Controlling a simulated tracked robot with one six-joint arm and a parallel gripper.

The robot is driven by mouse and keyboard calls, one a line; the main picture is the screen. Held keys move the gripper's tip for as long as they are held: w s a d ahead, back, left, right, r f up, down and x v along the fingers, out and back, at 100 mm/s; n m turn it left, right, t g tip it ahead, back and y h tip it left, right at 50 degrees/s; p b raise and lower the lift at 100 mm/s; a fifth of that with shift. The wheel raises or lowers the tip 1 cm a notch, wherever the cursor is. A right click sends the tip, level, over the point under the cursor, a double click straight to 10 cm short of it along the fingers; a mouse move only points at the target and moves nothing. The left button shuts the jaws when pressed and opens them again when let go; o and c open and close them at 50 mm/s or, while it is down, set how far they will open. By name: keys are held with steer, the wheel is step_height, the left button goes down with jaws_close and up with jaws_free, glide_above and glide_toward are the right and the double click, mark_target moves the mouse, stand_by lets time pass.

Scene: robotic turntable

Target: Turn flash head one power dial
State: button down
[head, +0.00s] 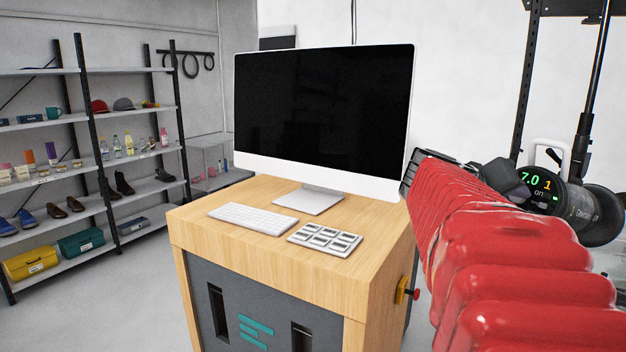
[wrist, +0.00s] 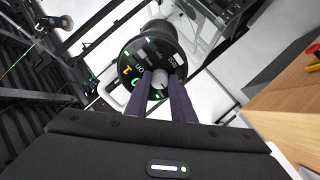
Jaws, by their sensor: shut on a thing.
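The flash head (head: 572,204) is at the right in the head view, a dark cylinder with a lit display reading 7.0, 1 and "on". Its round rear panel (wrist: 128,60) faces the camera in the wrist view, with small lit marks. The power dial (wrist: 159,78) is a small grey knob on this panel. My gripper (wrist: 163,79) has its two dark fingers closed on either side of the dial. In the head view my gripper (head: 507,180) reaches the panel and hides the dial.
A wooden desk (head: 285,262) with a monitor (head: 322,105), keyboard (head: 252,218) and button pad (head: 325,239) stands left of my red arm. Dark stand poles (head: 590,90) rise behind the flash head. Shelves (head: 80,215) with goods line the left wall.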

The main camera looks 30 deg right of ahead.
steer(key=shift+d+n, duration=0.1)
steer(key=shift+n, duration=0.5)
steer(key=shift+s+n+y, duration=0.1)
steer(key=shift+n+y, duration=0.2)
steer(key=shift+n, duration=5)
steer(key=shift+f, duration=0.1)
steer(key=c, duration=1.5)
jaws_free()
